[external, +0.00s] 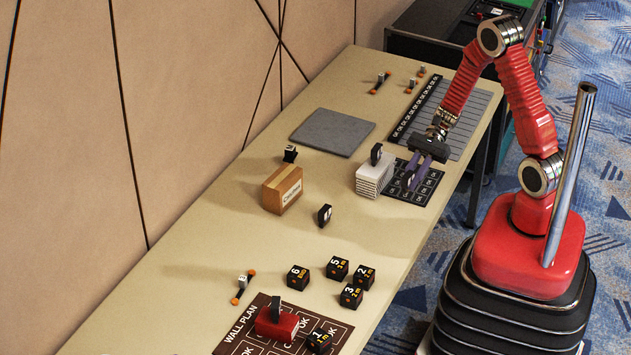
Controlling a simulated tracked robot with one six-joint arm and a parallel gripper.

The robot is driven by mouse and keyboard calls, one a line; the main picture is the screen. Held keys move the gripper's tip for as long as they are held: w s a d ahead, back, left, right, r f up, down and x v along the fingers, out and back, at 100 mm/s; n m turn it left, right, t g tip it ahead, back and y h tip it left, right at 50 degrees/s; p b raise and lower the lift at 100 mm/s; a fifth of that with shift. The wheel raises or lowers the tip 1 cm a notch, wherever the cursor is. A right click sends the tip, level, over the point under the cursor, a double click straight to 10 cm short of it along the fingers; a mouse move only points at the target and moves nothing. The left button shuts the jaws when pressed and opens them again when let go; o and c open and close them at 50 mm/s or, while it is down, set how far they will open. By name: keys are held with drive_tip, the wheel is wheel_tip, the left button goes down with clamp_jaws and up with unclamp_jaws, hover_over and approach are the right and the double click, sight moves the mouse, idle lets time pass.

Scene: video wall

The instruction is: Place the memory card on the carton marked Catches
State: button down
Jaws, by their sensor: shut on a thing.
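The carton (283,190) is a brown box with a white label, standing on the table left of centre; the label's small print seems to read Catches. Its top looks bare. My gripper (413,180) points down with its purple fingers over the black grid mat, right of the white stack. It is shut on a small dark piece (407,181), which I take to be the memory card; the fingers hide much of it. I cannot tell whether it touches the mat.
A white stack (369,183) with a dark piece on top stands between my gripper and the carton. Small dark pieces stand behind the carton (290,154) and before it (324,215). Numbered black cubes (337,268) and a red block (277,325) are nearer. A grey pad (332,132) lies bare.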

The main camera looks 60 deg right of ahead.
drive_tip(key=w+a+g, duration=0.1)
drive_tip(key=w+a, duration=0.1)
drive_tip(key=a, duration=0.1)
wheel_tip(320, 180, up, 10)
drive_tip(key=m+t+h, duration=0.4)
drive_tip(key=m+t, duration=0.3)
drive_tip(key=t, duration=0.1)
hover_over(288, 175)
drive_tip(key=shift+d+r, duration=0.1)
drive_tip(key=shift+r, duration=0.05)
drive_tip(key=shift+f, duration=3.15)
drive_tip(key=shift+f, duration=0.1)
drive_tip(key=shift+f, duration=1.8)
